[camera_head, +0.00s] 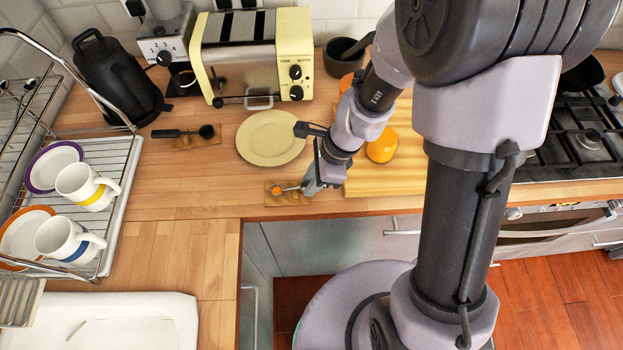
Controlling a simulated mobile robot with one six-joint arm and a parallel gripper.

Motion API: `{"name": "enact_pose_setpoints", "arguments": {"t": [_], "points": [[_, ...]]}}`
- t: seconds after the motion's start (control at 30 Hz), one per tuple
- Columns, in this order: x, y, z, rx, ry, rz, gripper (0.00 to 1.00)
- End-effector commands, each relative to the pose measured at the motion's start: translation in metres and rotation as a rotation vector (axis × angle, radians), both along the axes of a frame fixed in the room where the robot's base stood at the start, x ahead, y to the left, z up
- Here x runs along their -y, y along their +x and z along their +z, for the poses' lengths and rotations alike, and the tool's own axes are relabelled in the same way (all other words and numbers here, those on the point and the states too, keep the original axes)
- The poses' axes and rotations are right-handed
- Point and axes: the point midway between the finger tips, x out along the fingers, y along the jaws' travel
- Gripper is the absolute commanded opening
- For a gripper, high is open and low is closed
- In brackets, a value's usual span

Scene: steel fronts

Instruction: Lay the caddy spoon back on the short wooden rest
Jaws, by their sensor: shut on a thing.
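The caddy spoon (277,190) is small, with an orange-coloured bowl pointing left and a thin pale handle running right into my gripper. My gripper (309,185) is shut on the handle end. The short wooden rest (271,201) lies on the counter near its front edge, directly under the spoon in this view. I cannot tell whether the spoon touches the rest or hovers just above it. My arm and gripper hide the right end of the handle.
A beige plate (270,137) lies just behind the rest. A black scoop (182,133) lies on another wooden piece (197,144) further left. A cutting board (400,181) with orange pieces (382,148) is to the right. A toaster (252,55) stands behind. The counter left of the rest is clear.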

Motion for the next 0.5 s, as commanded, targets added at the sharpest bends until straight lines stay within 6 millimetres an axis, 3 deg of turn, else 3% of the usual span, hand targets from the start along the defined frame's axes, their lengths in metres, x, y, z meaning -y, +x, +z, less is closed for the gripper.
{"name": "enact_pose_setpoints", "arguments": {"t": [0.5], "points": [[0.0, 0.0001, -0.0057, 0.0, 0.0, 0.0, 0.0]]}}
